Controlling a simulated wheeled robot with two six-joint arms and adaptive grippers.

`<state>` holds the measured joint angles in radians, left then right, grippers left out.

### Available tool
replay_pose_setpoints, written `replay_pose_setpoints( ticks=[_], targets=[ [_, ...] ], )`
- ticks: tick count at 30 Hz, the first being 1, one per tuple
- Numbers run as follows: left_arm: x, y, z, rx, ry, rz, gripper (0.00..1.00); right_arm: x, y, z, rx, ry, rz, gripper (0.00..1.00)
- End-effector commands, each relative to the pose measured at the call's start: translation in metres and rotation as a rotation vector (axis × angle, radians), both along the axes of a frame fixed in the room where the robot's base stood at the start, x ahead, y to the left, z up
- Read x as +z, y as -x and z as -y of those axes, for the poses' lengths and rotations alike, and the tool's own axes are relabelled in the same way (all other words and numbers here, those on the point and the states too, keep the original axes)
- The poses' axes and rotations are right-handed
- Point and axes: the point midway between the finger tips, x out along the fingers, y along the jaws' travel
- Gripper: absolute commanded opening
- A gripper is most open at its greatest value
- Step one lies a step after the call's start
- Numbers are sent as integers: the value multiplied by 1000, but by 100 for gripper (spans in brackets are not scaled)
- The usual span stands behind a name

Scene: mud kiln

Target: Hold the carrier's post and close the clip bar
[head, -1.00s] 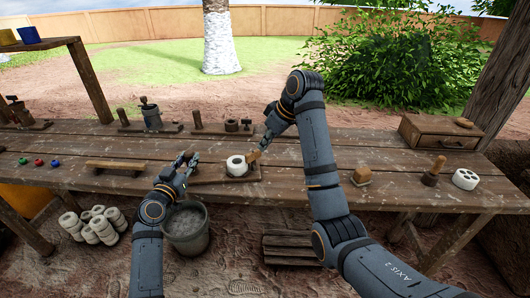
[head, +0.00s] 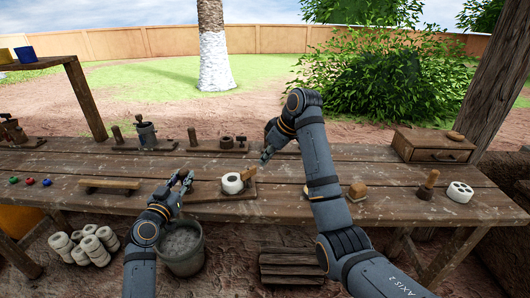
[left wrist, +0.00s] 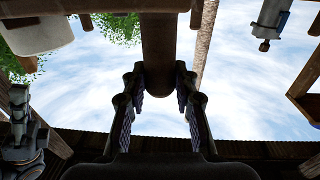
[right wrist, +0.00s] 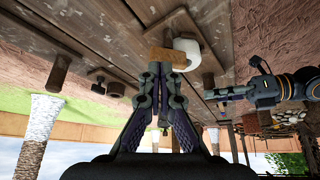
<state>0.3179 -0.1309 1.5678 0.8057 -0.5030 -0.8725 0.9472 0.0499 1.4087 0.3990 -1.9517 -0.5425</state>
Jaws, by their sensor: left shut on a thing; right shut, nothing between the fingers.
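The carrier has a flat wooden base (head: 240,194) on the bench, with a white ring (head: 232,184) on it. The wooden clip bar (head: 249,174) stands tilted up at the ring's right side. My left gripper (head: 184,179) is shut at the carrier's left end. The left wrist view shows the brown round post (left wrist: 165,45) between its fingers. My right gripper (head: 266,155) is shut and empty, just right of the clip bar. In the right wrist view its fingertips (right wrist: 164,70) are close to the bar (right wrist: 168,56); I cannot tell whether they touch.
Wooden fixtures (head: 220,143) stand along the bench's back edge. A wooden box (head: 432,146), a wooden peg (head: 428,184) and a white disc with holes (head: 459,192) are at the right. A bucket (head: 181,250) stands below the bench front.

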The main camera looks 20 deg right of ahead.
Motion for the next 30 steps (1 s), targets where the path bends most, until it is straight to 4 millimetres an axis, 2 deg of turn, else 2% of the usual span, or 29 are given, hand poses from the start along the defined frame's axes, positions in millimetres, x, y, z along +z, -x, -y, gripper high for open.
replay_pose_setpoints(
  ticks=[4, 10, 30],
  targets=[
    [0, 0, 0, 0, 0, 0, 0, -22, 0, 0, -1, 0, -3, 0],
    [0, 0, 0, 0, 0, 0, 0, -39, 0, 0, -1, 0, -1, 0],
    [0, 0, 0, 0, 0, 0, 0, -42, -1, -2, -1, 0, 1, 0]
  ],
)
